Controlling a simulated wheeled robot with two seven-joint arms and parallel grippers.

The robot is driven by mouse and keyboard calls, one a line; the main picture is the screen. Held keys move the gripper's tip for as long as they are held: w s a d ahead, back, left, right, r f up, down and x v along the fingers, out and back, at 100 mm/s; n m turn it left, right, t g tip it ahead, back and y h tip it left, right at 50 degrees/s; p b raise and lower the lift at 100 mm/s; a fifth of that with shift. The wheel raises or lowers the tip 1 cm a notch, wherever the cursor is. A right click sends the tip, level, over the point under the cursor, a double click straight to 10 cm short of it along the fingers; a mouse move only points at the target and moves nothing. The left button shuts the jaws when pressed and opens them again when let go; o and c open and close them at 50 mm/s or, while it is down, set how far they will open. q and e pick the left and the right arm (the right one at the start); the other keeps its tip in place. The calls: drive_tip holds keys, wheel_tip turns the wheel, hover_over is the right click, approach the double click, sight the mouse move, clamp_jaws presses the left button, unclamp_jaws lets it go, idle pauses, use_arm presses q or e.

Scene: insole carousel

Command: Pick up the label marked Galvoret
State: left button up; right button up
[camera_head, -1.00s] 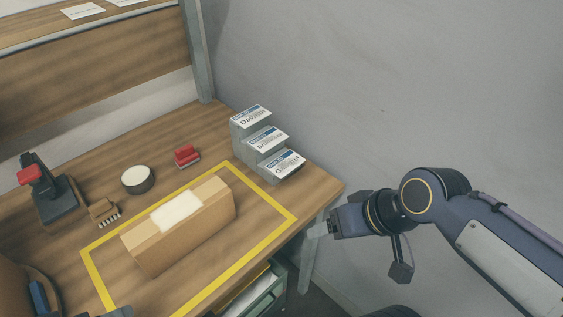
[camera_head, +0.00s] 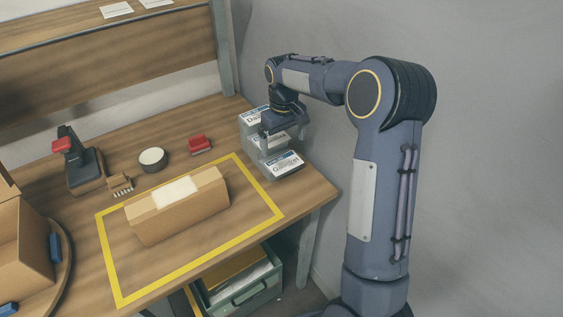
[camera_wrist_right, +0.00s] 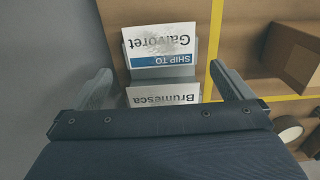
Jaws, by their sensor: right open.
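The Galvoret label (camera_wrist_right: 160,48) is white with a blue SHIP TO band and reads upside down in the right wrist view. It lies on the front, lowest step of the grey stepped holder (camera_head: 268,150); the label also shows in the head view (camera_head: 284,164). The Brumesca label (camera_wrist_right: 163,97) is on the step behind it, partly hidden by my gripper. My right gripper (camera_wrist_right: 160,70) is open and empty above the holder, a finger on each side of the labels. In the head view my right gripper (camera_head: 278,130) covers most of the middle step.
A carton (camera_head: 178,215) with a pale patch on top sits inside the yellow taped outline (camera_head: 235,238). A red-handled stamp (camera_head: 200,145), a round tape roll (camera_head: 153,159) and a dispenser (camera_head: 82,165) stand behind it. A grey wall (camera_head: 480,150) is close to the holder.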

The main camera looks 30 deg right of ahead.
sight(284, 163)
drive_tip(key=shift+s+f+p, duration=0.15)
drive_tip(key=shift+f+p, duration=0.1)
drive_tip(key=shift+f, duration=1.25)
drive_tip(key=shift+s+f+p, duration=0.1)
drive_tip(key=shift+f+p, duration=0.15)
drive_tip(key=shift+f, duration=1.2)
drive_tip(key=shift+c, duration=0.3)
drive_tip(key=c, duration=0.6)
